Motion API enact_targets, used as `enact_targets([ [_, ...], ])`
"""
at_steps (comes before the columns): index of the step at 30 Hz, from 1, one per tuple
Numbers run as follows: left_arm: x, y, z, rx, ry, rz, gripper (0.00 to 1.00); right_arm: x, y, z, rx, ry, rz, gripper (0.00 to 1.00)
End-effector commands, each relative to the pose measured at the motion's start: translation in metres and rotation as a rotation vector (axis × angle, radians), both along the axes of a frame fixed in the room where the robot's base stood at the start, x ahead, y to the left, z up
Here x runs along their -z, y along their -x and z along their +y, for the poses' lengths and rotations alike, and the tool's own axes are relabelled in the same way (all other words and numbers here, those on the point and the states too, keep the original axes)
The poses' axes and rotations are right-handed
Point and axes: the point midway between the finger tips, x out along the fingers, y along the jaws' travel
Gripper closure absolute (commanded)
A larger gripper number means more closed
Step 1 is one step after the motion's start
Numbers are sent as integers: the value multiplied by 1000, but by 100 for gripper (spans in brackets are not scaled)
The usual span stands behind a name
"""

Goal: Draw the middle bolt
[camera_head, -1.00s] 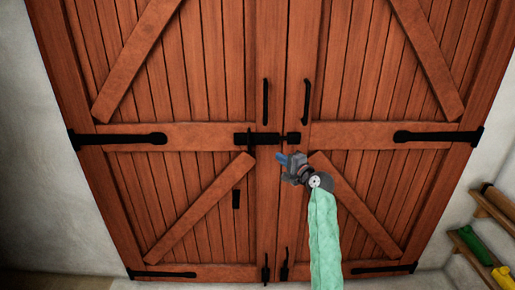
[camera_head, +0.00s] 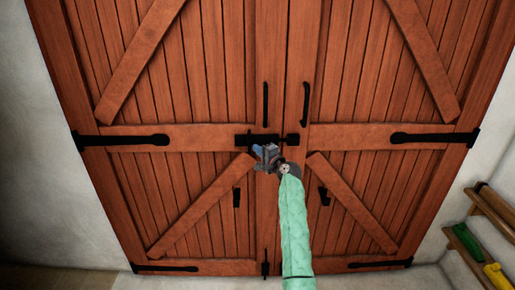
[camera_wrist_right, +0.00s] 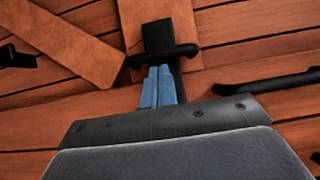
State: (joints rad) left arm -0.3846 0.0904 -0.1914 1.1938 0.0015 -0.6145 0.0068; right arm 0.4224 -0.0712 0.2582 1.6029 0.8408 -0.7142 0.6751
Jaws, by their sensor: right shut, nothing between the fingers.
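The middle bolt (camera_head: 288,138) is a black horizontal bar across the seam of the closed brown double doors (camera_head: 200,165). My right gripper (camera_head: 257,150) is just below the bolt's left part and partly covers it. In the right wrist view, its blue fingertips (camera_wrist_right: 158,72) are together and empty. They are close to a black crosspiece (camera_wrist_right: 163,55) on black metalwork (camera_wrist_right: 158,35); I cannot tell whether they touch it. My left gripper is out of view.
Two black pull handles (camera_head: 265,103) (camera_head: 305,103) stand above the bolt. Another black bolt (camera_head: 265,263) is low at the seam. Black strap hinges (camera_head: 125,140) (camera_head: 435,138) sit on both doors. Wall shelves (camera_head: 465,242) with green and yellow items are at the lower right.

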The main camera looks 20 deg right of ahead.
Motion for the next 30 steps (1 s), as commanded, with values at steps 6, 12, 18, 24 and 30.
enact_targets([
  [6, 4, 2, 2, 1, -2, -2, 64, 0, -2, 3, 0, 0, 0, 100],
  [12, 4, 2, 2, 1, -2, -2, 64, 0, -1, 3, 0, 0, 0, 100],
  [18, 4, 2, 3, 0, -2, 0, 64, 0, -5, 15, -2, 0, 0, 100],
  [24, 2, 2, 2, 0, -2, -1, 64, 0, -15, 51, -3, 1, 1, 100],
  [30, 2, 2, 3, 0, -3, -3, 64, -1, -17, 58, -1, 0, -1, 100],
])
